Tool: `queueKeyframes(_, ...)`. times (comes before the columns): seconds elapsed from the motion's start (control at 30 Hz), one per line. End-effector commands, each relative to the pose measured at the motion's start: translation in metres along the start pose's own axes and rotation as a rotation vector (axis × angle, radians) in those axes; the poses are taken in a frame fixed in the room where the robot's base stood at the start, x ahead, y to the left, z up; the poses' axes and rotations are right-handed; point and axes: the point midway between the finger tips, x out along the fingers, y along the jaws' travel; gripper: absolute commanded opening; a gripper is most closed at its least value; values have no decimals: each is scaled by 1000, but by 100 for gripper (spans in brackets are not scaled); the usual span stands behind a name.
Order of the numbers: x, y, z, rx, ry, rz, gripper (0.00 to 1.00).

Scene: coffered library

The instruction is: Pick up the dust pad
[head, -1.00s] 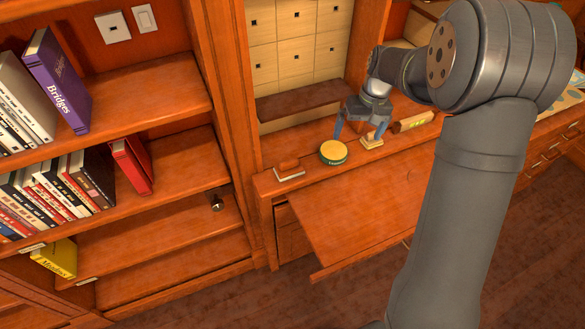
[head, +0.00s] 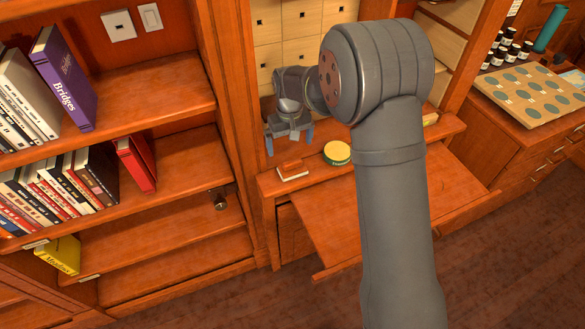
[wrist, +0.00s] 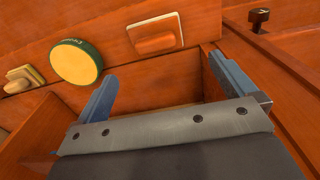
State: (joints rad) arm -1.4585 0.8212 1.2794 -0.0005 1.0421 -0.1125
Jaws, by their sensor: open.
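A small block with an orange-brown top and pale base (head: 292,170) lies on the desk ledge, left of a round yellow tin. It also shows at the top of the wrist view (wrist: 155,35). A second pale-based block (wrist: 22,78) shows at the left of the wrist view, beyond the tin; my arm hides it in the head view. I cannot tell for sure which of the two is the dust pad. My gripper (head: 290,142) is open and empty, near and above the first block. Its fingers (wrist: 163,68) are apart from the block in the wrist view.
The round yellow tin with a green rim (head: 337,153) stands close to the first block; it also shows in the wrist view (wrist: 76,63). The bookcase upright (head: 232,120) rises close to the left of my gripper. The lower desk surface (head: 330,215) is clear.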

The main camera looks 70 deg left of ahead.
Motion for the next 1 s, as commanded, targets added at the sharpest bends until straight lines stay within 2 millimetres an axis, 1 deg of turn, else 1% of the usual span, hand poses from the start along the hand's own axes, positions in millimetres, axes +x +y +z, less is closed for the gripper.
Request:
queueKeyframes(0.03, 11, 0, 0, 0, -2, 0, 100)
queueKeyframes(0.1, 22, 0, 0, 0, -2, 0, 100)
queueKeyframes(0.2, 32, 0, 0, 0, 0, 0, 100)
queueKeyframes(0.47, 47, 2, 2, 1, -1, -1, 100)
queueKeyframes(0.63, 72, 7, 7, 2, -3, -1, 100)
queueKeyframes(0.73, 86, 6, 7, 1, -1, -1, 100)
queueKeyframes(0.8, 90, 6, 6, 1, 1, 0, 100)
queueKeyframes(0.97, 89, 6, 6, 1, 2, 0, 100)
queueKeyframes(1.0, 89, 6, 6, 1, 2, 0, 98)
